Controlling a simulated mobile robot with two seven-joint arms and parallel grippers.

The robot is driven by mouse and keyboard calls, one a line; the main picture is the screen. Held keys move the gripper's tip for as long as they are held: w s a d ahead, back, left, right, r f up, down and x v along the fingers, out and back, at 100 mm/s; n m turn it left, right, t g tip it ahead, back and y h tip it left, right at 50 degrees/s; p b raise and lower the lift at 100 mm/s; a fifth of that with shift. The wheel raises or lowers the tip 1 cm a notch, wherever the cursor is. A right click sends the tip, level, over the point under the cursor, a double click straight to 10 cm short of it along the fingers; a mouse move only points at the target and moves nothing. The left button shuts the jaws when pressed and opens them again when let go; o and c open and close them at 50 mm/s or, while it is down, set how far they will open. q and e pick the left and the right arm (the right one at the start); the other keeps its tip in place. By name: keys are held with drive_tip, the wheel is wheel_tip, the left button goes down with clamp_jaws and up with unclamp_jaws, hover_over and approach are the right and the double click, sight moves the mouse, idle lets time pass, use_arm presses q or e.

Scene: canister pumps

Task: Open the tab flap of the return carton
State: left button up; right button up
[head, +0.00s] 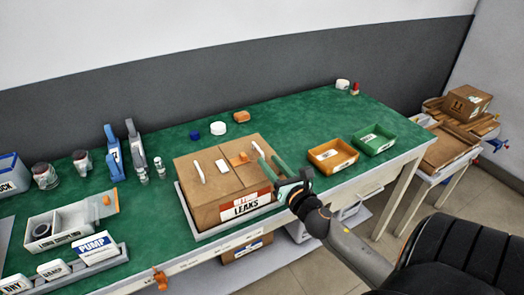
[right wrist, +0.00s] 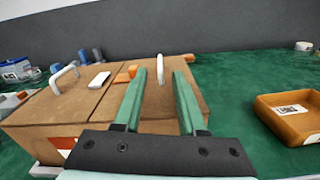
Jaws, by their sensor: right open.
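The brown carton (head: 205,192) with a red and white LEAKS label (head: 246,206) stands on the green table, its top flaps down. One white handle (head: 199,173) stands on the left flap and another (head: 258,148) on the right flap. An orange tab (head: 240,158) and a white piece (head: 222,166) lie near the middle seam. My right gripper (head: 268,161) is open above the carton's right side. In the right wrist view, the right handle (right wrist: 160,67) appears between my green fingertips (right wrist: 159,73); contact cannot be told. My left gripper is not in view.
An orange tray (head: 333,155) and a green tray (head: 374,140) stand right of the carton. Bottles, clamps and a grey box (head: 52,232) stand to the left. A white tub (head: 218,128) and a blue cap are behind. The table's back right is mostly clear.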

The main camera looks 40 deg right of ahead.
sight(262, 152)
drive_tip(key=shift+x, duration=2.65)
clamp_jaws()
